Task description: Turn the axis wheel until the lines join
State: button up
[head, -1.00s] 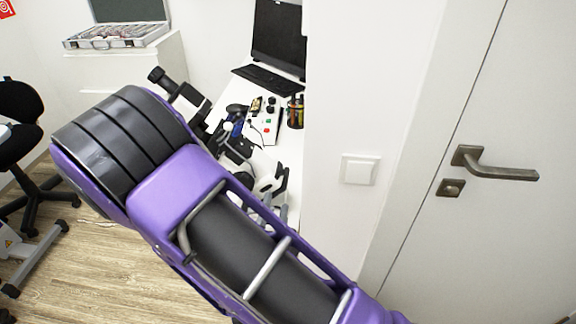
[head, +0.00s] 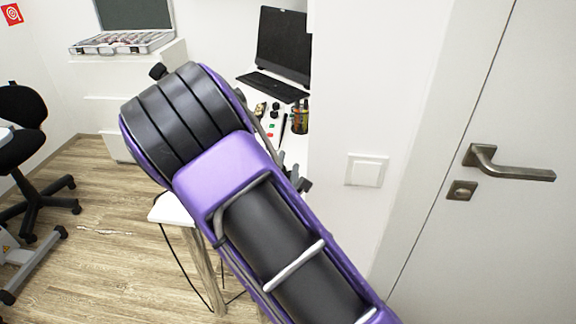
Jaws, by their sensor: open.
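The axis wheel and the lines cannot be made out in the head view. My purple and black arm crosses the middle and covers most of the eye-test device. Only a black knob (head: 157,71), which seems to belong to that device, shows past the arm's upper left end. Part of my gripper (head: 293,172) shows as grey and dark pieces beyond the arm's right side, by the desk edge. It is open and nothing shows in it. Its distance from the device cannot be judged.
The white desk (head: 246,96) holds a dark monitor (head: 283,38), a keyboard (head: 272,86) and a pen holder (head: 299,119). A wall with a switch (head: 367,170) and a door handle (head: 510,168) are on the right. A black chair (head: 22,125) stands left, with open floor between.

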grip_shut()
dwell(0.3)
jog(key=shift+s+a+f+m+t+h+b, duration=0.1)
jog(key=shift+m+t+h+b, duration=0.1)
jog(key=shift+h+b, duration=0.2)
jog(key=shift+s+f+m+t+h+b, duration=0.1)
jog(key=shift+m+h+b, duration=0.1)
jog(key=shift+h+b, duration=0.15)
jog(key=shift+s+r+m+h, duration=0.25)
jog(key=shift+s+m+h, duration=0.3)
jog(key=shift+h, duration=0.5)
jog(key=shift+w, duration=0.1)
grip_release()
